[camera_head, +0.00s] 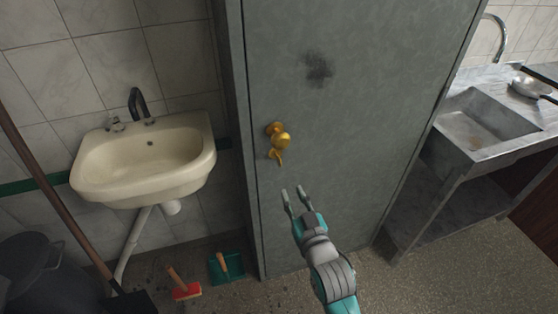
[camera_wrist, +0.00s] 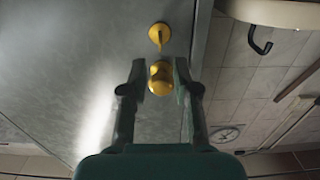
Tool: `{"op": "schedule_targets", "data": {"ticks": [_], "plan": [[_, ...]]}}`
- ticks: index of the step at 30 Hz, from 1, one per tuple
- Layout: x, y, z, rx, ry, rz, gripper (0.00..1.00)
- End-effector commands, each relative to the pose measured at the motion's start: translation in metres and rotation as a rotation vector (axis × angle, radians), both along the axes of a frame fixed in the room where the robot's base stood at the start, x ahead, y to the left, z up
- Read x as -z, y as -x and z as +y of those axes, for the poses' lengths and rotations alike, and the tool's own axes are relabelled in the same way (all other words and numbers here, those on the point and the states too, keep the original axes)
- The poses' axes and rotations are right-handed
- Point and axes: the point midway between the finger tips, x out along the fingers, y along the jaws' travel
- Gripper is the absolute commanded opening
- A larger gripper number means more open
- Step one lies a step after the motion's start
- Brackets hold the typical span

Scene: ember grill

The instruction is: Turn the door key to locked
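A grey door (camera_head: 350,110) carries a round brass knob (camera_head: 281,138) near its left edge. A brass key (camera_head: 275,156) sits just below the knob. In the upside-down wrist view, the key (camera_wrist: 159,36) shows above the knob (camera_wrist: 160,78). My gripper (camera_head: 292,191) is open and empty, below and in front of the key, with its fingers pointing up toward the door. In the wrist view, the knob shows between the fingertips of my gripper (camera_wrist: 160,82), with the key beyond them. I see no contact with the key or knob.
A cream washbasin (camera_head: 145,160) hangs left of the door. A red brush (camera_head: 186,290), green dustpan (camera_head: 228,266) and long wooden handle (camera_head: 50,195) stand below and left. Space before the door is clear.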

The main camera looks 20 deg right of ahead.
Motion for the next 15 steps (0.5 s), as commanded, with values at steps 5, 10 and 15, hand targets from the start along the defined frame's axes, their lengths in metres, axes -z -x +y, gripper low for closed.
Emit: {"op": "schedule_targets", "data": {"ticks": [5, 10, 15], "plan": [[-0.014, -0.018, 0.0, 0.0, 0.0, -0.011, 0.3], [-0.015, -0.031, 0.0, 0.0, 0.0, -0.013, 0.3], [-0.016, -0.057, 0.0, 0.0, 0.0, -0.013, 0.3]]}}
